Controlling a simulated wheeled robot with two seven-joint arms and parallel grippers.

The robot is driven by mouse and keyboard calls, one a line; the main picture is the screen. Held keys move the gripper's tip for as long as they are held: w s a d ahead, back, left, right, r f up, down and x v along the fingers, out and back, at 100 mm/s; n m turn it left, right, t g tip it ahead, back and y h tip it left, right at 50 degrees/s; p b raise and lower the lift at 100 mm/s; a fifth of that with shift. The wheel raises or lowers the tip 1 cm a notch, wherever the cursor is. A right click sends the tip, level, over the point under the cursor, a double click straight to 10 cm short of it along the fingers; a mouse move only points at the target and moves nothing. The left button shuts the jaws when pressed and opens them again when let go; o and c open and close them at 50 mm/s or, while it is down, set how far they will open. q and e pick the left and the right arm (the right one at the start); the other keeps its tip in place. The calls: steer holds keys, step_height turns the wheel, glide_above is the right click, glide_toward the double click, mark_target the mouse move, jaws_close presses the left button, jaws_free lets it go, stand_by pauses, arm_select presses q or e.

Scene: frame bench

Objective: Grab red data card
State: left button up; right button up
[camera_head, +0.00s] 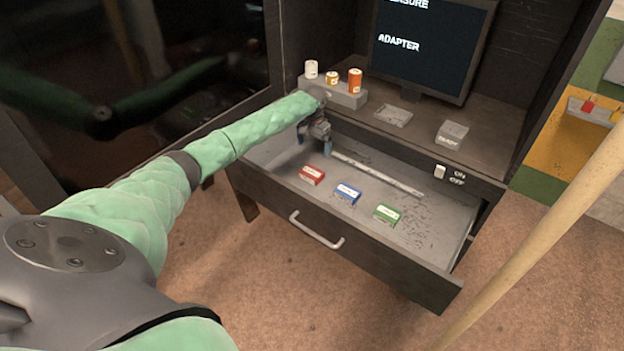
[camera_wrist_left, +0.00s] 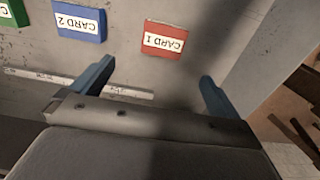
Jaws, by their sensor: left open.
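The red data card (camera_head: 312,175) lies in the open drawer (camera_head: 342,236), at the left of a row of three cards. In the left wrist view the red card (camera_wrist_left: 163,40) carries a white label reading CARD 1, upside down. My left gripper (camera_head: 314,150) is inside the drawer, behind the red card and apart from it. Its two blue fingers (camera_wrist_left: 155,86) are spread with nothing between them, and the card lies beyond their tips. My right gripper is not in view.
A blue card (camera_head: 347,194) and a green card (camera_head: 386,215) lie to the right of the red one. A light strip (camera_head: 376,173) crosses the drawer floor behind them. A monitor (camera_head: 432,45) and a grey holder with small canisters (camera_head: 345,93) stand on the bench above.

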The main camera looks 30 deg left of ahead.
mark_target(311, 172)
arm_select(q)
step_height(311, 172, down, 5)
steer(key=b, duration=0.3)
steer(key=shift+w+r+b, duration=0.15)
steer(key=shift+b, duration=0.15)
steer(key=shift+f, duration=0.25)
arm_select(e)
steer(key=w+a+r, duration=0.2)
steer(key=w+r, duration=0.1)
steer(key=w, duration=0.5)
arm_select(q)
step_height(311, 172, down, 2)
steer(key=shift+f+p, duration=0.1)
steer(key=shift+p, duration=0.4)
steer(key=shift+a+f+p, duration=0.15)
steer(key=shift+f+p, duration=0.1)
steer(key=shift+p, duration=0.05)
steer(key=f, duration=0.1)
steer(key=f+p, duration=0.2)
steer(key=shift+s+a+f, duration=0.2)
steer(key=shift+s+f, duration=0.05)
steer(key=shift+f, duration=0.7)
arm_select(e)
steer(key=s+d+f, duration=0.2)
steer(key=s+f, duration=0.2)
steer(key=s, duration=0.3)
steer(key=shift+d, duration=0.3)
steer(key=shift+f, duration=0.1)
